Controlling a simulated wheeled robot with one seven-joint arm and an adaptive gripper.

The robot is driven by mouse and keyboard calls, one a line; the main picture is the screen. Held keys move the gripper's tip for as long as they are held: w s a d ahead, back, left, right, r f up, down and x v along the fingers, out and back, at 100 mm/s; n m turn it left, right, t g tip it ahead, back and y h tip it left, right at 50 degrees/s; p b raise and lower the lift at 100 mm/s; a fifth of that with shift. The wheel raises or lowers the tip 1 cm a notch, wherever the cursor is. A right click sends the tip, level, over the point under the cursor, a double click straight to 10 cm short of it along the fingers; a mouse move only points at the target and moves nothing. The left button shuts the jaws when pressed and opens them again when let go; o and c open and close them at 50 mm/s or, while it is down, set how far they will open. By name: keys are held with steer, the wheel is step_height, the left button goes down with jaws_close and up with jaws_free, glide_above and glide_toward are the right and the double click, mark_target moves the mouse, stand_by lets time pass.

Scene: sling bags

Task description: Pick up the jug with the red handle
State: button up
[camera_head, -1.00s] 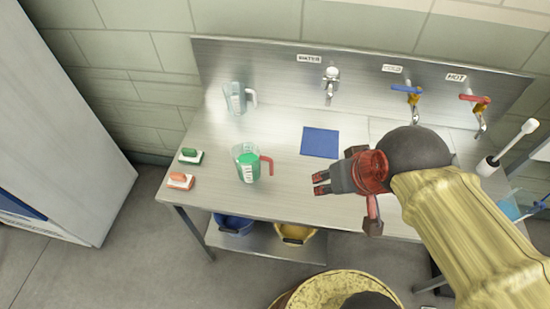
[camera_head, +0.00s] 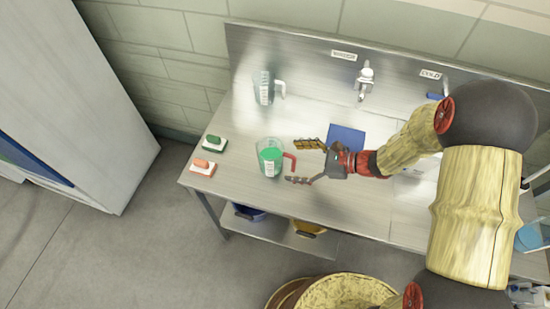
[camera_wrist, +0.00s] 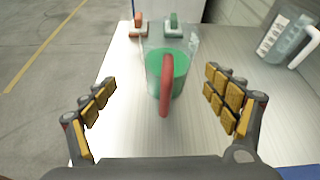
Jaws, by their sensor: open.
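The jug with the red handle (camera_head: 269,158) stands upright on the steel counter, clear-walled with green inside. Its red handle (camera_head: 291,161) points right, toward my gripper. My gripper (camera_head: 302,162) is open, with one finger on each side of the handle's line in the head view. In the wrist view the jug (camera_wrist: 178,74) is straight ahead between the spread fingers (camera_wrist: 160,104), its red handle (camera_wrist: 166,85) facing me. I cannot tell whether the fingers touch it; nothing is gripped.
A second clear jug with a pale handle (camera_head: 264,88) stands behind on the counter (camera_head: 230,178). Green (camera_head: 214,143) and orange (camera_head: 202,167) brushes lie to the left. A blue mat (camera_head: 346,138) lies behind my gripper, below the water tap (camera_head: 365,80).

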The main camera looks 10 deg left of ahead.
mark_target(282, 161)
steer(key=shift+w+a+f+m, duration=0.1)
steer(key=shift+w+f+m, duration=0.2)
steer(key=shift+f, duration=0.25)
steer(key=shift+w+a+f+m, duration=0.1)
steer(key=shift+w+f+m, duration=0.05)
steer(key=shift+f+m, duration=0.3)
steer(key=shift+t, duration=0.4)
steer(key=b+x, duration=0.1)
steer(key=x, duration=0.6)
steer(key=shift+a+f, duration=0.25)
steer(key=shift+c, duration=0.6)
steer(key=c, duration=1.5)
steer(key=shift+c, duration=0.5)
steer(key=shift+r, duration=0.1)
